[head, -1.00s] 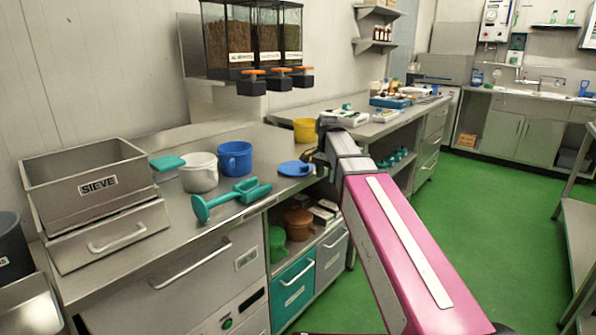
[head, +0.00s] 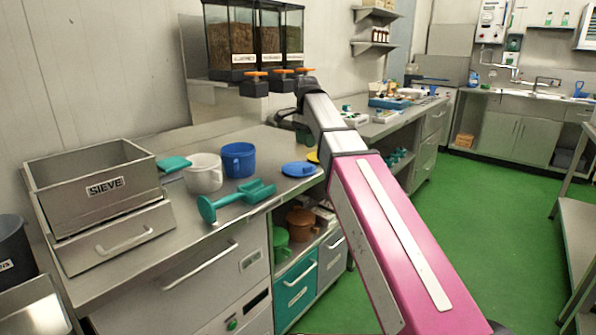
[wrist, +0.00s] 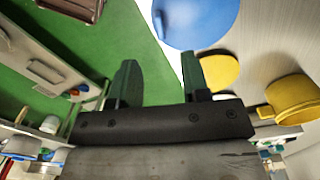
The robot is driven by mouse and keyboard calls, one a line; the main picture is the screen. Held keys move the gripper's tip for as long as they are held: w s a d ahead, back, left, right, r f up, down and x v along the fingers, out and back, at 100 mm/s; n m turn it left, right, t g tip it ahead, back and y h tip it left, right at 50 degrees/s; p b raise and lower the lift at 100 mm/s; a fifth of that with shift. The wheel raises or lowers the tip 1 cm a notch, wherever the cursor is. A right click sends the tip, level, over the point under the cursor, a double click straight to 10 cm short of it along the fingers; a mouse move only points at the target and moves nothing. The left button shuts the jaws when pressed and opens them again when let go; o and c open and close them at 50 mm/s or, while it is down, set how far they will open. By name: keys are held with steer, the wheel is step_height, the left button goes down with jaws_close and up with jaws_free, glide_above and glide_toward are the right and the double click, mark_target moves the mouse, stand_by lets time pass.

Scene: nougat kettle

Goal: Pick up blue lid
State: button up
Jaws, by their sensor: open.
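The blue lid (head: 300,169) lies flat on the steel counter near its front edge, right of the blue mug. In the wrist view the blue lid (wrist: 196,20) shows at the top, partly cut off, beyond the fingertips. My gripper (wrist: 158,72) is open and empty, its two dark fingers apart. In the head view my gripper (head: 286,120) is above the counter, behind and above the lid, partly hidden by my wrist. It is not touching the lid.
A yellow lid (wrist: 219,70) and a yellow mug (wrist: 288,100) are close to the blue lid. The blue mug (head: 238,160), white mug (head: 203,173) and green scoop (head: 236,201) stand left. Dispensers (head: 255,45) hang above.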

glide_above(308, 167)
steer(key=f, duration=0.4)
steer(key=shift+a+f, duration=0.15)
steer(key=shift+a, duration=0.25)
steer(key=shift+w+d+f, duration=0.1)
steer(key=shift+d+f, duration=0.1)
steer(key=shift+f, duration=1.15)
steer(key=shift+w+d+f, duration=0.1)
steer(key=shift+d+f, duration=0.05)
steer(key=shift+f, duration=1.2)
jaws_close()
